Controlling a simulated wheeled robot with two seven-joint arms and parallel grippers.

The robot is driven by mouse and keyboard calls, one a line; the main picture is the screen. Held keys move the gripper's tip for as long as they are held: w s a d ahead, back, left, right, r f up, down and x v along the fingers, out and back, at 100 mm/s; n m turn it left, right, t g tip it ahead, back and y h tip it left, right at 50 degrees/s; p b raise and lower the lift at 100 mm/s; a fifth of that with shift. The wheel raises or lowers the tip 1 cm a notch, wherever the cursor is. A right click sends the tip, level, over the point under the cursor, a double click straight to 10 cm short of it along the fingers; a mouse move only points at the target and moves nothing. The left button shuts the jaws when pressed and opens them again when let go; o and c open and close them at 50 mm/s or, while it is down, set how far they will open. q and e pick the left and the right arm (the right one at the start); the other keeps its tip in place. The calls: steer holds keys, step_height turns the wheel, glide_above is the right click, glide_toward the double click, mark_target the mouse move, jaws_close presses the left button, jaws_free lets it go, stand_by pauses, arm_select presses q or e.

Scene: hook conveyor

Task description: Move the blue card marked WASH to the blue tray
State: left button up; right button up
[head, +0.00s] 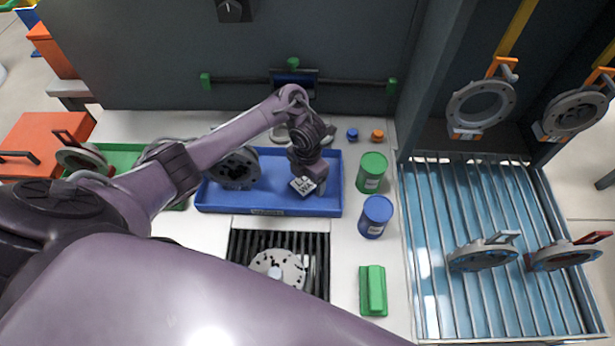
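The blue tray (220,199) lies on the pale worktop in the middle. My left gripper (306,178) reaches over its right part, pointing down. A small pale panel (303,187) with dark letters, partly readable as "WA", shows at the gripper's tip. It appears to be the WASH card, but its blue cannot be made out. The fingers are hidden, so I cannot tell whether they grip the panel or whether it touches the tray. A dark disc-shaped part (236,170) is at the tray's left side. My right gripper is not in view.
A green can (372,172) and a blue can (376,216) stand right of the tray. A green block (373,291) lies nearer. A dark grate (240,249) is in front. A rail (345,81) crosses the back wall; a ribbed blue basin (480,205) is at right.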

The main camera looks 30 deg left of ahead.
mark_target(307, 182)
arm_select(q)
steer(key=shift+r, duration=0.1)
steer(key=shift+r+p, duration=0.25)
steer(key=shift+p, duration=0.15)
step_height(307, 182, up, 12)
steer(key=p, duration=0.6)
steer(key=shift+f, duration=0.15)
steer(key=shift+s+f, duration=0.1)
steer(key=shift+s, duration=0.05)
